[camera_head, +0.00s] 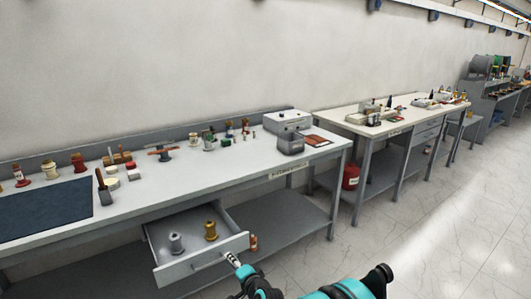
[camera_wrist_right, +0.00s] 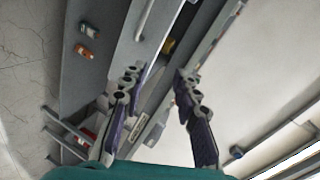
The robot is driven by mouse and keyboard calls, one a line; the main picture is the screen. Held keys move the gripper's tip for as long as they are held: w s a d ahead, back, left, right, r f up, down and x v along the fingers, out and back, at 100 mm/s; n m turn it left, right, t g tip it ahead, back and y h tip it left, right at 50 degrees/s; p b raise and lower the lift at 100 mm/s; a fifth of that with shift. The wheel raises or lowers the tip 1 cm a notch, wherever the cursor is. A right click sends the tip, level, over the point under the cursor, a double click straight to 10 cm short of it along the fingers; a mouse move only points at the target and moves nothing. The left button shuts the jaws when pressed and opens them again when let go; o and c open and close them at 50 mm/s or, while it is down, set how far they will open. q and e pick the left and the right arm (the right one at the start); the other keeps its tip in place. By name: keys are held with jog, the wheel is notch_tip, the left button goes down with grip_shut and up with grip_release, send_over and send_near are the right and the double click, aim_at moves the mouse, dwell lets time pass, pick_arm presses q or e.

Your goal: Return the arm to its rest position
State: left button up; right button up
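My right arm comes in at the bottom middle of the head view, and its gripper (camera_head: 233,260) is beside the front right corner of an open drawer (camera_head: 168,272). In the right wrist view the two fingers of this gripper (camera_wrist_right: 158,78) are spread with nothing between them. The drawer handle (camera_wrist_right: 146,18) shows beyond the fingers, apart from them. A grey bushing (camera_head: 176,243) and a gold bushing (camera_head: 211,230) stand upright in the drawer. My left arm and gripper are not in view.
The workbench (camera_head: 235,160) above the drawer holds a dark mat (camera_head: 45,208), several small parts, a grey bin (camera_head: 291,144) and a white box (camera_head: 290,121). A second bench (camera_head: 350,122) stands beyond it. The floor (camera_head: 400,220) at the right is clear.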

jog(key=s+d+r+n+g+h, duration=0.1)
jog(key=s+d+r+n+h, duration=0.15)
jog(key=s+d+r, duration=0.5)
jog(key=s+d+r+n+g+h, duration=0.1)
jog(key=s+d+r+n, duration=0.3)
jog(key=d, duration=0.6)
jog(key=s+d+f+g+h, duration=0.1)
jog(key=s+d, duration=0.3)
jog(key=s, duration=0.3)
jog(key=s+d+f+n+g+h, duration=0.1)
jog(key=s+d, duration=0.3)
jog(key=s, duration=0.3)
jog(key=s+d+f+n+g+h, duration=0.1)
jog(key=s+d+h, duration=0.1)
jog(key=s+d, duration=0.2)
jog(key=s, duration=0.3)
jog(key=shift+d, duration=0.25)
